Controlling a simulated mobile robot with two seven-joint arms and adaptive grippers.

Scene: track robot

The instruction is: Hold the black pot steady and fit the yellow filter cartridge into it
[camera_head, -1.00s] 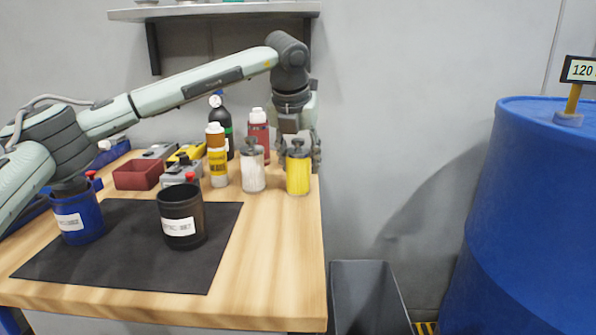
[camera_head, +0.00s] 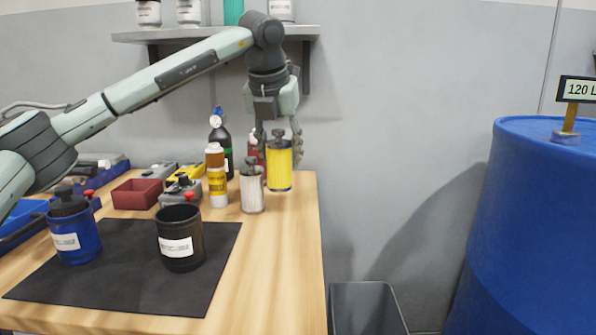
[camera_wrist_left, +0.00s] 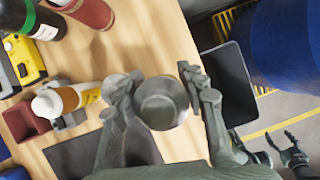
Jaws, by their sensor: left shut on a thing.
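The yellow filter cartridge (camera_head: 279,167) has a dark grey cap. My left gripper (camera_head: 278,140) is shut on it from above and holds it upright, a little above the table's back right. In the left wrist view the round grey cap (camera_wrist_left: 163,102) sits between the fingers, and the yellow body is hidden. The black pot (camera_head: 180,245) stands upright with an open top and a white label on a dark mat (camera_head: 120,290), to the left of and nearer than the cartridge. My right gripper (camera_wrist_left: 268,146) shows small in the left wrist view, open and empty, over the floor.
A white cartridge (camera_head: 252,190) stands just left of the held one. Bottles (camera_head: 217,178), a red box (camera_head: 136,194) and a blue pot (camera_head: 76,240) stand further left. A grey bin (camera_head: 366,306) and blue drum (camera_head: 540,230) are to the right. The front right tabletop is clear.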

